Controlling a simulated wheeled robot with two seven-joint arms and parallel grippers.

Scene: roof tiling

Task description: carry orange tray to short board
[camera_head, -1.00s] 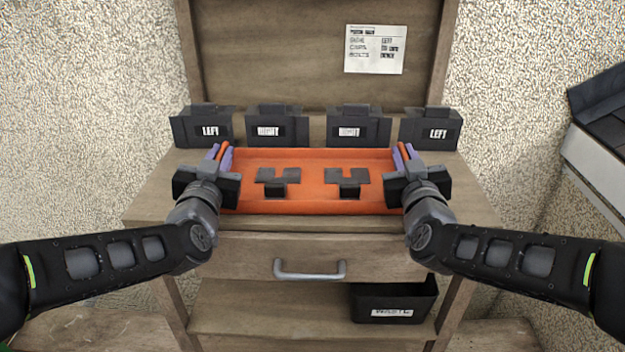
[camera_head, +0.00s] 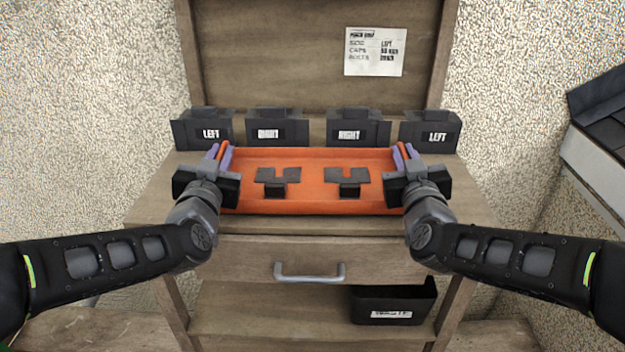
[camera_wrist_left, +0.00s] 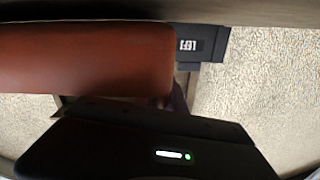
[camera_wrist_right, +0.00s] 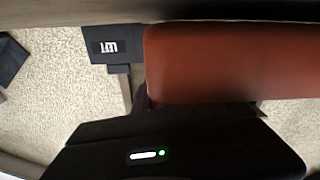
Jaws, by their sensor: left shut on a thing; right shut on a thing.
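The orange tray (camera_head: 312,200) lies level at the bench top in the head view, with two dark notched pieces, a left one (camera_head: 278,176) and a right one (camera_head: 347,176), in it. My left gripper (camera_head: 219,155) is shut on the tray's left end. My right gripper (camera_head: 403,156) is shut on its right end. The tray's side fills part of the left wrist view (camera_wrist_left: 85,60) and the right wrist view (camera_wrist_right: 225,62). I cannot tell whether the tray touches the bench top. The short board is not clearly seen; part of a dark-tiled surface (camera_head: 600,120) shows at the right edge.
Several dark labelled boxes, such as the left one (camera_head: 205,128), stand in a row behind the tray. A paper note (camera_head: 375,50) hangs on the bench's back panel. A drawer handle (camera_head: 310,271) juts out in front. A black bin (camera_head: 394,302) sits on the lower shelf.

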